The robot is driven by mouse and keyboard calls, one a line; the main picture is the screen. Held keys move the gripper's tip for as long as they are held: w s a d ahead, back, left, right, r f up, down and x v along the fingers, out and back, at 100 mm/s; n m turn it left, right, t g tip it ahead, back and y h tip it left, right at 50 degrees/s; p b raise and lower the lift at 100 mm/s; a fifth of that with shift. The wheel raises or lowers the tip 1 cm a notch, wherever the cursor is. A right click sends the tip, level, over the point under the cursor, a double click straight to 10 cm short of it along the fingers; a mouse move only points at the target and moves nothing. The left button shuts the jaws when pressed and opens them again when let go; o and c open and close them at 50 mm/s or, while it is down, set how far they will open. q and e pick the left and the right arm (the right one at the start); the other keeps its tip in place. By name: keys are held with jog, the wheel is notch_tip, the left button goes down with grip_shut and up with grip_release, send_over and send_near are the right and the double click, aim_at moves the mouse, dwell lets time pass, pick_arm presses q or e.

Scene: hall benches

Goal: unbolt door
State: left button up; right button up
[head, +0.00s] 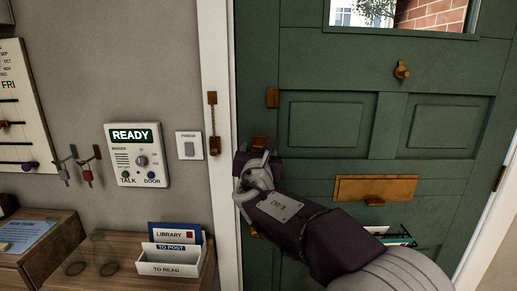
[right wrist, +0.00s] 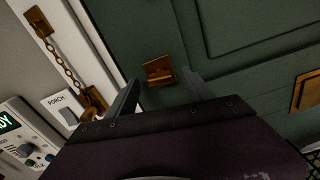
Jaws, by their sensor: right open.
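The green door (head: 335,70) fills the right of the head view and looks shut in its white frame. A small brass fitting (head: 259,142), apparently the bolt, sits at the door's left edge, partly hidden by my right gripper (head: 246,165). In the right wrist view this fitting (right wrist: 158,70) shows between and just beyond the two fingertips of my right gripper (right wrist: 160,88). The fingers are apart with nothing held. Whether they touch the fitting I cannot tell. Other brass fittings are above it (head: 272,97) and below it (head: 254,232). My left gripper is not in view.
A brass chain (head: 212,120) hangs on the door frame (head: 217,60), left of my gripper. A light switch (head: 189,145) and intercom panel (head: 137,155) are on the wall. A letter rack (head: 175,258) stands on the bench at lower left. A brass letter plate (head: 375,188) is on the door.

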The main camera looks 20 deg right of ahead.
jog(key=shift+x, duration=0.8)
jog(key=shift+c, duration=0.3)
